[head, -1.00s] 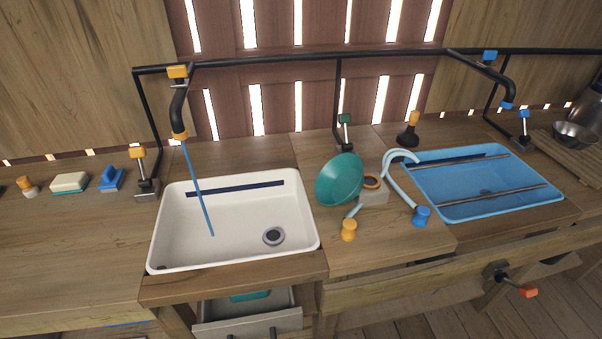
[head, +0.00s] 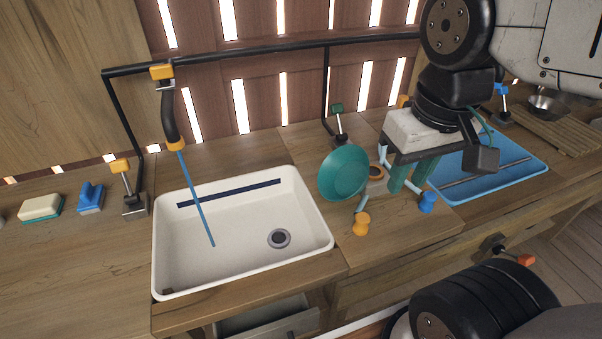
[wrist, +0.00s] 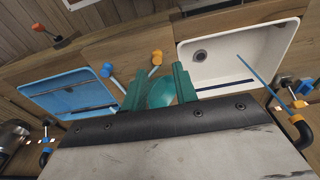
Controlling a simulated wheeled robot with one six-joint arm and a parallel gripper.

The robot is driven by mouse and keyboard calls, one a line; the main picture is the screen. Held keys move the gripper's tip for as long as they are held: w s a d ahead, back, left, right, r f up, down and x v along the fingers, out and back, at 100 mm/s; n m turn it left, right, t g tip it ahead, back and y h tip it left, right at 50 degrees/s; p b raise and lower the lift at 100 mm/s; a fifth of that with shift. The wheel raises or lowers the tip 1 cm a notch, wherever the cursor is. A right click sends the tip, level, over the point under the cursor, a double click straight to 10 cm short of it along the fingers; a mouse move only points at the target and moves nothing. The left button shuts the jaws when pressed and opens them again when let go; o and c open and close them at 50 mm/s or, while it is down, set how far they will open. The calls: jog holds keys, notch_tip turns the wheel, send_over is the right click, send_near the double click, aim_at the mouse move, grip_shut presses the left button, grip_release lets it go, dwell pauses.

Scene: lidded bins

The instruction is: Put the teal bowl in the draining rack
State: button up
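The teal bowl (head: 343,173) stands tilted on the wooden counter between the two sinks, beside a small block with an orange-brown ring. My gripper (head: 408,184) is just right of the bowl in the head view, above the counter, its green fingers pointing down. In the wrist view my gripper (wrist: 159,92) is open, with the teal bowl (wrist: 161,94) showing between its fingers, beyond them. I cannot tell how far apart gripper and bowl are; nothing appears held. A slatted wooden rack (head: 567,132), likely the draining rack, lies at the far right.
The white sink (head: 235,262) is left of the bowl and the blue basin (head: 505,175) is to the right, partly behind my arm. An orange knob (head: 361,224) and a blue knob (head: 427,203) stand in front.

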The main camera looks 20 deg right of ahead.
jog(key=w+d+f+m+g+h, duration=0.15)
jog(key=w+f, duration=0.25)
jog(key=w, duration=0.4)
jog(key=w+d+f+m, duration=0.2)
jog(key=w+d+f, duration=0.1)
jog(key=w, duration=0.6)
jog(key=w+d+f+m+g+h, duration=0.1)
jog(key=w+d+f, duration=0.25)
jog(key=w, duration=0.45)
jog(key=shift+m, duration=0.25)
jog(key=x, duration=0.7)
jog(key=shift+w+f, duration=0.15)
jog(key=shift+w, duration=0.15)
jog(key=shift+d+f, duration=0.1)
jog(key=shift+f, duration=0.35)
grip_shut()
